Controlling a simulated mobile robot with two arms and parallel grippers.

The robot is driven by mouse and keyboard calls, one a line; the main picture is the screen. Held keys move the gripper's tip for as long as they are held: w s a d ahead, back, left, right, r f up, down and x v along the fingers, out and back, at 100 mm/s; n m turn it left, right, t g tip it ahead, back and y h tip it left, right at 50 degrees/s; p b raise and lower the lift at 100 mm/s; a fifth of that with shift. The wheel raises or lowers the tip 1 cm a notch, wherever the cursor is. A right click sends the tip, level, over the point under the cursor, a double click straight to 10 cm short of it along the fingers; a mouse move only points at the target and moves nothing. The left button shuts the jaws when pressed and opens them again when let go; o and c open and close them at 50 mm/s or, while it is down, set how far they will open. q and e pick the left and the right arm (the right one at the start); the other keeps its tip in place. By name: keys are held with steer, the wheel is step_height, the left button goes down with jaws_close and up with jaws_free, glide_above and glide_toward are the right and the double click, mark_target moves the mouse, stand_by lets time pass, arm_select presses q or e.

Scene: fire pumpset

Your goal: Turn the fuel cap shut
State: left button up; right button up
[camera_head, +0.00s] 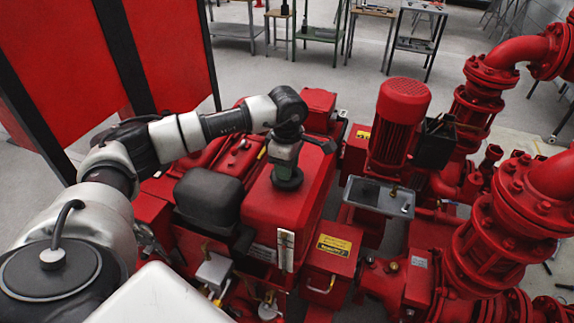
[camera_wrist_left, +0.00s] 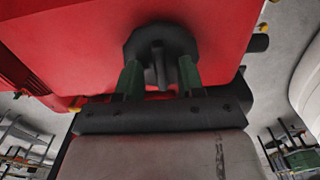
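The dark round fuel cap (camera_head: 287,183) sits on top of the red tank (camera_head: 262,212) in the head view. In the left wrist view the cap (camera_wrist_left: 160,44) is a dark disc with a raised bar across its middle. My left gripper (camera_head: 287,165) points down over the cap. Its two green fingers (camera_wrist_left: 160,76) are apart, one on each side of the bar, with gaps showing between bar and fingers. Their tips overlap the cap's rim; whether they touch it I cannot tell. My right gripper is not in view.
A black box-shaped part (camera_head: 208,198) stands left of the tank. A red ribbed motor (camera_head: 400,120) and large red pipes (camera_head: 520,200) stand to the right. A tall red cabinet (camera_head: 168,50) is at the upper left. Workbenches (camera_head: 322,32) stand behind on open floor.

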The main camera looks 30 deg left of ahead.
arm_select(q)
step_height(320, 180, up, 11)
steer(key=shift+f, duration=0.15)
stand_by(0.5)
stand_by(0.4)
